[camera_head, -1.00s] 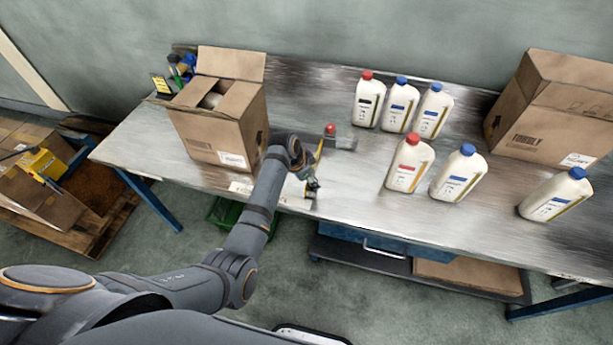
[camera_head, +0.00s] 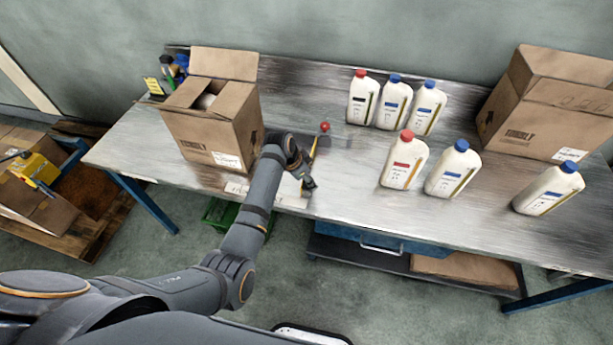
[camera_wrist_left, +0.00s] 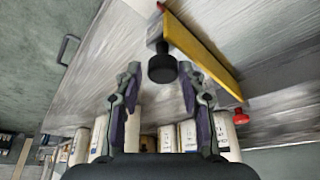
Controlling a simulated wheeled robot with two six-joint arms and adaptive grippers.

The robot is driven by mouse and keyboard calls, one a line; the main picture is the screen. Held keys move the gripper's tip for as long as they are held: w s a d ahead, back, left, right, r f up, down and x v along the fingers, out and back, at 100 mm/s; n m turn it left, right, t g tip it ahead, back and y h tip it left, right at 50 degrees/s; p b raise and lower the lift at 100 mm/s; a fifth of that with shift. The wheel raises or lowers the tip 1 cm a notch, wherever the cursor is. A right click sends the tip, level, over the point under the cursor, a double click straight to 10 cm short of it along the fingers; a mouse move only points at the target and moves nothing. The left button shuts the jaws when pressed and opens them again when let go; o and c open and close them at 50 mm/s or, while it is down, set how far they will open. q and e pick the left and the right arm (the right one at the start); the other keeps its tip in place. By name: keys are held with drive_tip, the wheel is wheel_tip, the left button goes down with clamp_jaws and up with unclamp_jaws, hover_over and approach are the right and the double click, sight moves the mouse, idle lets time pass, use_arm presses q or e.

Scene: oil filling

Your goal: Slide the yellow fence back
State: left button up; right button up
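The yellow fence (camera_head: 313,147) is a thin upright strip on the metal table, partly hidden by my left arm in the head view. In the left wrist view it is a long yellow bar (camera_wrist_left: 203,48) with a black knob (camera_wrist_left: 162,66) beside it. A red knob (camera_wrist_left: 240,117) stands near its far end and also shows in the head view (camera_head: 324,127). My left gripper (camera_head: 303,174) is beside the fence at the table's front part. In the left wrist view its two fingers (camera_wrist_left: 159,72) are apart, with the black knob in line between their tips; contact cannot be told.
An open cardboard box (camera_head: 209,135) stands left of my left arm. Several white bottles with red or blue caps, such as one red-capped bottle (camera_head: 403,165), stand to the right. Another box (camera_head: 535,110) is at the far right. Bare table (camera_head: 345,200) lies right of the gripper.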

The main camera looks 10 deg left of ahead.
use_arm(q)
drive_tip(key=v, duration=1.1)
drive_tip(key=shift+r, duration=0.4)
drive_tip(key=s+a+f+n+y, duration=0.25)
drive_tip(key=s+a+n, duration=0.2)
drive_tip(key=s, duration=0.75)
drive_tip(key=s+a+f+n+y, duration=0.2)
drive_tip(key=s+a+f+n, duration=0.3)
drive_tip(key=s, duration=0.7)
drive_tip(key=s+a+f+g, duration=0.1)
drive_tip(key=s+a+f, duration=0.1)
drive_tip(key=f, duration=1.1)
drive_tip(key=s+a+f, duration=0.1)
drive_tip(key=f, duration=1.2)
drive_tip(key=s+a+f+g, duration=0.1)
drive_tip(key=s+f, duration=1.4)
drive_tip(key=s, duration=0.2)
drive_tip(key=shift+s+a+f+b, duration=0.15)
drive_tip(key=shift+s+f+b, duration=0.15)
drive_tip(key=shift+s+b, duration=0.15)
